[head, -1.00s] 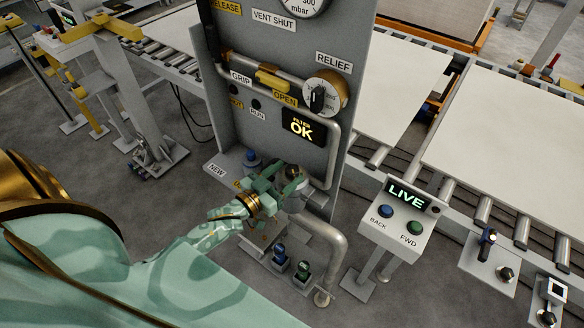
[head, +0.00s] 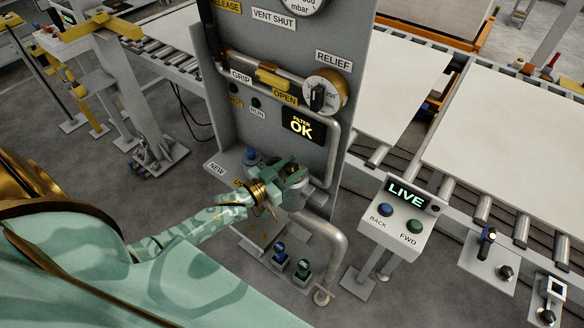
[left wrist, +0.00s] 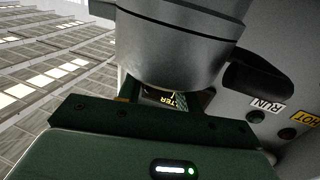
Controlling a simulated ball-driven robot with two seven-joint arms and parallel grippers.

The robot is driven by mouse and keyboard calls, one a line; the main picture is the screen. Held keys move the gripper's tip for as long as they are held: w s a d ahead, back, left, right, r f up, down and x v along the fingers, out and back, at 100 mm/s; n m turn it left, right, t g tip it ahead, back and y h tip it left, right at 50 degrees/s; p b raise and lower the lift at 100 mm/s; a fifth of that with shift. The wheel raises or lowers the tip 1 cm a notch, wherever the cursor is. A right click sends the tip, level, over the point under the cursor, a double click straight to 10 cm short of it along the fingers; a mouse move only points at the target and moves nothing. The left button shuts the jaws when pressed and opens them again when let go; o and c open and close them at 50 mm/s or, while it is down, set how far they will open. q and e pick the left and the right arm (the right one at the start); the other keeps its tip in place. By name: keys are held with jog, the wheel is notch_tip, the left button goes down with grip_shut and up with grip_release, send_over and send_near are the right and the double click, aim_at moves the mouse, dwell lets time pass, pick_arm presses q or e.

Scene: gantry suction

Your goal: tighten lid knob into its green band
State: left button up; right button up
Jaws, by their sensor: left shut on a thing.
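My left gripper (head: 286,172), green with a gold wrist, is over the top of the grey filter housing (head: 297,197) at the foot of the panel. It is shut on the lid knob, which its fingers mostly hide. In the left wrist view the housing shows as a large grey cylinder (left wrist: 185,50) close beyond the green fingers (left wrist: 155,98). The knob's pointer and green band cannot be made out in either view. My right gripper is not in view.
The panel (head: 270,50) stands right behind the housing, with a RELIEF dial (head: 322,94) and a yellow handle (head: 271,76). A bent grey pipe (head: 335,250) runs beside it. Blue and green fittings (head: 291,260) stand below. A LIVE control box (head: 397,219) is at the right.

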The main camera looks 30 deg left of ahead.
pick_arm(q)
jog(key=shift+m+g+h, duration=0.4)
jog(key=shift+m+h, duration=0.2)
jog(key=shift+h, duration=0.3)
jog(key=o, duration=1)
jog(key=shift+c, duration=0.2)
jog(key=b+v, duration=0.1)
jog(key=v, duration=1.5)
jog(key=shift+s, duration=0.15)
